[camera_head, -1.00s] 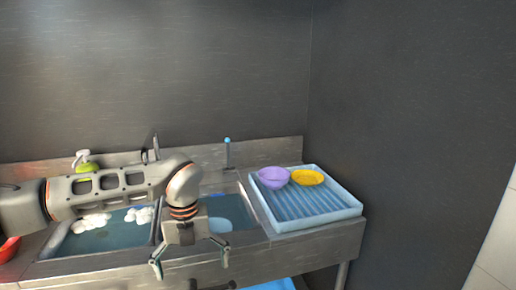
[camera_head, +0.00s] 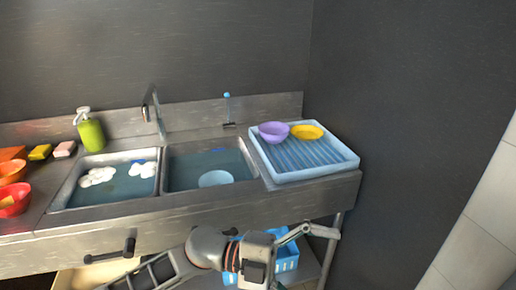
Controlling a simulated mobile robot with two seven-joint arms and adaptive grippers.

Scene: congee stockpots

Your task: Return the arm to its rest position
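My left arm comes in from the bottom left, low in front of the sink counter. Its gripper (camera_head: 292,257) is spread open with nothing visible between the fingers. One finger reaches right below the counter edge; the lower finger is partly cut off at the frame's bottom. The gripper is in front of a blue crate (camera_head: 290,250) under the counter; I cannot tell if they touch. My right gripper is not in view.
A double sink (camera_head: 163,180) holds white foam and a pale bowl (camera_head: 215,178). A drying rack (camera_head: 322,172) carries a purple bowl (camera_head: 273,132) and a yellow bowl (camera_head: 307,132). A green bottle (camera_head: 91,133) and orange and red bowls (camera_head: 12,200) stand left.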

